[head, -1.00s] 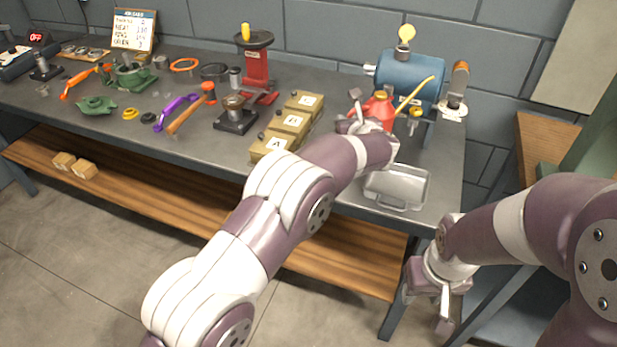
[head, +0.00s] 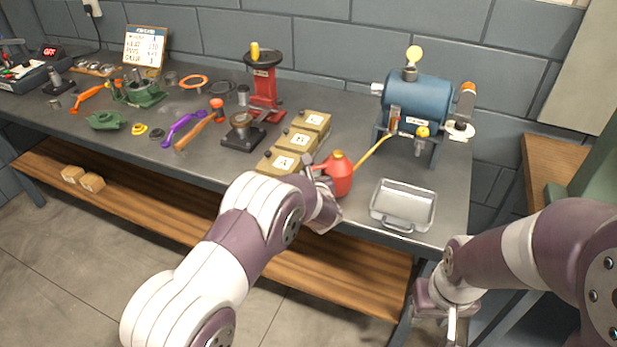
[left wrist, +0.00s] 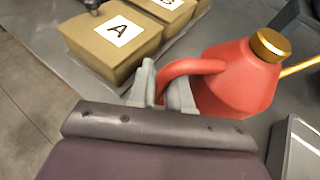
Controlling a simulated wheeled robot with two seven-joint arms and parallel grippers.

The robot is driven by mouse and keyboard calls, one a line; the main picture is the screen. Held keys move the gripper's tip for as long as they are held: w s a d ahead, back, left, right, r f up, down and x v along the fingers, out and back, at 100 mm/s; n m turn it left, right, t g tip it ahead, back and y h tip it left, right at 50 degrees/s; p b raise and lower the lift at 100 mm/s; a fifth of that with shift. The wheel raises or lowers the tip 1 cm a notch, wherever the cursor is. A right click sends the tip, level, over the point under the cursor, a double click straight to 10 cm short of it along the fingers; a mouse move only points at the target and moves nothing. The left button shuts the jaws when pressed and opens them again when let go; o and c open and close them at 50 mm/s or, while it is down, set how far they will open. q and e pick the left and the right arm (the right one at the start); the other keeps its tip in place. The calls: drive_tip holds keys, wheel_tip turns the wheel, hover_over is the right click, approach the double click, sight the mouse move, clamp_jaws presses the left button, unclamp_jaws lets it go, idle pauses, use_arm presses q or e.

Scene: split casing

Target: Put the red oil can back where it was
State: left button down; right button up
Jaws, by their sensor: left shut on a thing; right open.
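The red oil can (head: 338,176) has a brass cap and a long yellow spout pointing up to the right. It is near the bench's front edge, between the lettered boxes and the metal tray. My left gripper (head: 318,178) is shut on its handle; in the left wrist view the fingers (left wrist: 165,88) close around the red handle of the can (left wrist: 240,78). Whether the can's base touches the bench is hidden. My right gripper (head: 445,318) is open and empty, low in front of the bench at the right.
A metal tray (head: 403,226) lies right of the can. Tan boxes (head: 277,162) with letters stand just left of it; box A also shows close by in the left wrist view (left wrist: 95,52). A blue tank (head: 418,98) on a stand is behind. Bare bench lies between boxes and tank.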

use_arm(q)
drive_tip(key=shift+f+b, duration=0.1)
drive_tip(key=shift+b, duration=0.2)
drive_tip(key=c, duration=1.1)
unclamp_jaws()
drive_tip(key=shift+o, duration=0.2)
drive_tip(key=shift+s+r+p, duration=0.1)
drive_tip(key=shift+r+p, duration=0.15)
drive_tip(key=shift+p, duration=0.15)
drive_tip(key=b+v, duration=0.2)
drive_tip(key=v, duration=1)
drive_tip(key=s+a+f+n+g+h, duration=0.1)
drive_tip(key=s+a+n+g, duration=0.5)
drive_tip(key=s+n, duration=0.7)
drive_tip(key=s+a+f+n+g+h, duration=0.1)
drive_tip(key=s+a+n+g, duration=0.5)
drive_tip(key=n, duration=1.4)
drive_tip(key=s+a+h, duration=0.1)
drive_tip(key=s+a, duration=0.2)
drive_tip(key=s, duration=0.4)
drive_tip(key=shift+a+f, duration=0.15)
drive_tip(key=shift+f, duration=0.2)
